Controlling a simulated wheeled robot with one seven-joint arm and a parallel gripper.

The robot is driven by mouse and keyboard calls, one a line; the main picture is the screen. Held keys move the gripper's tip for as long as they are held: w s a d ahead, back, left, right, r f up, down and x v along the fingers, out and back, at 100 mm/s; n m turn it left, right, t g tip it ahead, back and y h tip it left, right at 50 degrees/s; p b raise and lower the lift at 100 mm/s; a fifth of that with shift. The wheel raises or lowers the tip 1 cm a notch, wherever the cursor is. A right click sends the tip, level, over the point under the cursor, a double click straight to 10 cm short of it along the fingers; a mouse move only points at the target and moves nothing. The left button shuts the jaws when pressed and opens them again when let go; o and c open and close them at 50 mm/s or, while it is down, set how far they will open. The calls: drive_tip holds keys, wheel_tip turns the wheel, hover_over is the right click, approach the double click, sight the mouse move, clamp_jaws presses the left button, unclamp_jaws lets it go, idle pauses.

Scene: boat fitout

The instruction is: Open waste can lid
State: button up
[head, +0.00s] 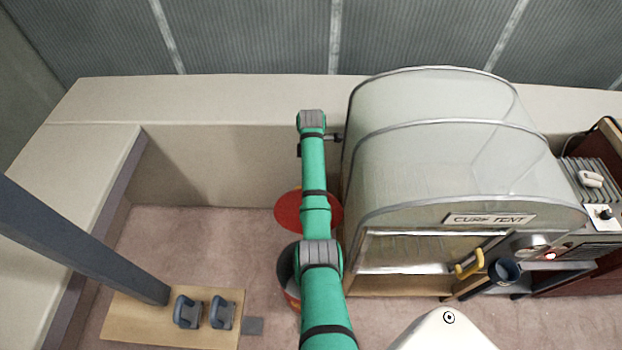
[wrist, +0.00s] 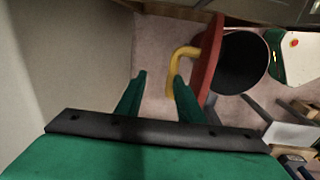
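The waste can (head: 288,262) stands on the floor, partly hidden behind my green arm in the head view. Its red lid (head: 287,211) is raised and tilted off the rim. In the wrist view the lid (wrist: 209,62) shows nearly edge-on, beside the can's dark round opening (wrist: 240,65). A yellow handle (wrist: 176,75) sticks out from the lid's outer face. My gripper (wrist: 160,76) is open, with the handle beside its right fingertip. I cannot tell whether they touch. The fingers are hidden in the head view.
A clear-hooded cure tent (head: 450,150) stands close to the right of my arm. A pale bench (head: 210,100) runs along the back wall. A wooden board with two grey blocks (head: 205,313) lies on the floor at left. Carpet between the board and back bench is clear.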

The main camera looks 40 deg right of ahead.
drive_tip(key=r, duration=0.3)
drive_tip(key=shift+s+a, duration=0.15)
drive_tip(key=shift+s, duration=0.05)
idle(0.4)
